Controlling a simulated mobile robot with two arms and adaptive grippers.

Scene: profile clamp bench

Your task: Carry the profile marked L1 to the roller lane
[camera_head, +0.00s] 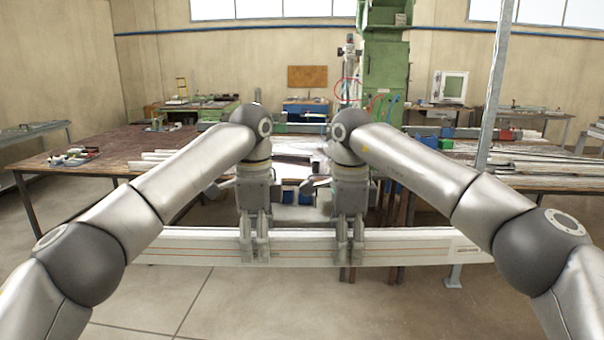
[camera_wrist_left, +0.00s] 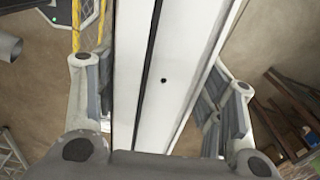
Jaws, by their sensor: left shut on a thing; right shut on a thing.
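A long white profile (camera_head: 310,246) with thin reddish lines lies level across the head view, in front of the tables and above the floor. It carries a small marking near its right end that is too small to read. My left gripper (camera_head: 255,250) is shut on the profile left of its middle. My right gripper (camera_head: 350,250) is shut on it a short way to the right. In the left wrist view the profile (camera_wrist_left: 165,80) runs between the fingers of my left gripper (camera_wrist_left: 160,100). I cannot make out the roller lane for certain.
A brown worktable (camera_head: 100,155) stands behind on the left, with white profiles on it. More profiles lie on the table at the right, (camera_head: 540,170) near a grey post (camera_head: 495,90). A green machine (camera_head: 383,60) stands at the back. The floor (camera_head: 250,305) in front is clear.

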